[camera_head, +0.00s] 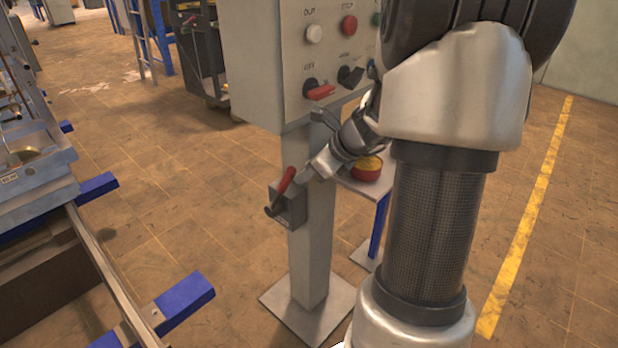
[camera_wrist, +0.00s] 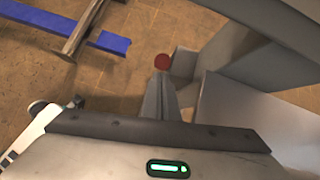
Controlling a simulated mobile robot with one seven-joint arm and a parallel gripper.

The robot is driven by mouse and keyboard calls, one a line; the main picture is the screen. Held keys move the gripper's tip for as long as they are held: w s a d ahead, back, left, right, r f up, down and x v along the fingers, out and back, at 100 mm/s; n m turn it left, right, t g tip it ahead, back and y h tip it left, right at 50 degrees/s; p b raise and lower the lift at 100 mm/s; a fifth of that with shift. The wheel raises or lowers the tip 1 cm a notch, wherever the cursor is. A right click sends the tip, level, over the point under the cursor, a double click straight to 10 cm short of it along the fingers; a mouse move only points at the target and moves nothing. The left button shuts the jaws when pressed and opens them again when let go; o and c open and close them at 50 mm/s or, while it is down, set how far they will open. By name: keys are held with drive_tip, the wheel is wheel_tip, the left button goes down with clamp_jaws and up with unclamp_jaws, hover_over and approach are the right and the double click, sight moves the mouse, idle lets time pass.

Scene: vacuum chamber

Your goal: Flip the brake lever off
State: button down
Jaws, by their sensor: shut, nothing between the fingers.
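The brake lever (camera_head: 285,181) has a red handle on a small grey box (camera_head: 291,208) fixed to the post below the control panel. In the head view its red handle tilts up and to the right. In the wrist view the lever shows only as a round red end (camera_wrist: 162,61). My gripper (camera_head: 307,174) is close to the right of the red handle in the head view. In the wrist view my gripper (camera_wrist: 161,80) has its fingers together, with the red end just beyond the tips. I cannot tell whether they touch.
The grey control panel (camera_head: 262,65) with buttons and a red switch (camera_head: 320,92) stands above the lever on its post (camera_head: 316,240). Blue-ended rails (camera_head: 184,300) lie left. Floor between is clear.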

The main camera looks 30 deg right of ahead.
drive_tip(key=shift+r, duration=0.1)
drive_tip(key=w+r+p, duration=0.1)
drive_tip(key=w+a+p, duration=0.1)
drive_tip(key=w+p, duration=0.1)
drive_tip(key=w+r+p, duration=0.1)
drive_tip(key=shift+w+a+r, duration=0.2)
drive_tip(key=shift+a+r, duration=0.15)
drive_tip(key=shift+w, duration=0.3)
drive_tip(key=shift+f, duration=0.1)
drive_tip(key=shift+s, duration=0.1)
